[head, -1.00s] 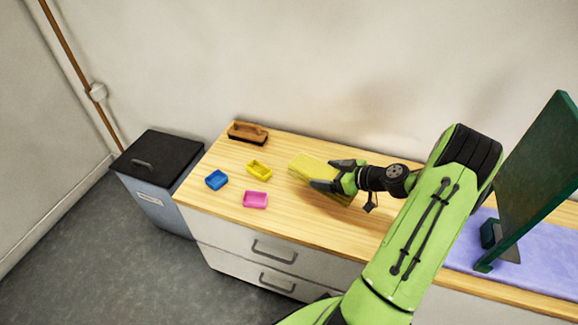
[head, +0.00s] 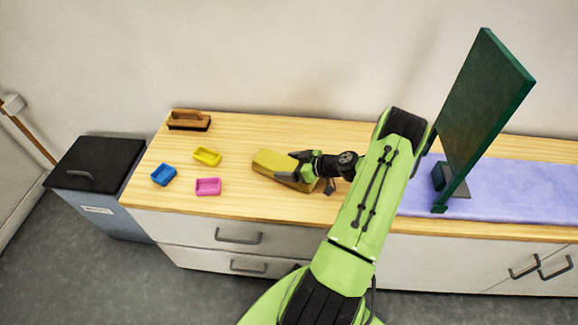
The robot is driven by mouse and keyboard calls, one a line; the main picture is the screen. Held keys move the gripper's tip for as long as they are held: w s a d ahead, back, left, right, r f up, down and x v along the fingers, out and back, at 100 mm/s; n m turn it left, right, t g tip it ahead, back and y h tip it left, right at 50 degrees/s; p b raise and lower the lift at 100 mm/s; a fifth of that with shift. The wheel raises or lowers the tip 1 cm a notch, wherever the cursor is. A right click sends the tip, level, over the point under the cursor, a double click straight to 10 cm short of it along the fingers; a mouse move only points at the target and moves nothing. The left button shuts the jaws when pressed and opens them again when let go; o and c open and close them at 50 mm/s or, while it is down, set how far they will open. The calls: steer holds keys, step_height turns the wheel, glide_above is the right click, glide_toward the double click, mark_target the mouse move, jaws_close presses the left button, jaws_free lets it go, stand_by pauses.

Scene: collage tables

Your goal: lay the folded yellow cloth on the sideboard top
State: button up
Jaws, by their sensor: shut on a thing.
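The folded yellow cloth (head: 270,164) is at the sideboard's middle, over the wooden top. My gripper (head: 291,168) is shut on the right part of the cloth, with the fingers across it. The cloth looks very low over the sideboard top (head: 240,140); I cannot tell whether it touches the wood. The cloth's right end is partly hidden by my gripper.
Small yellow (head: 207,156), blue (head: 163,174) and pink (head: 208,187) trays lie left of the cloth. A dark green panel (head: 485,110) stands on a lilac mat (head: 530,190) at right. A lidded bin (head: 92,165) is beside the sideboard.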

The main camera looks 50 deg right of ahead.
steer(key=shift+f, duration=0.25)
steer(key=o, duration=0.9)
steer(key=shift+r, duration=0.1)
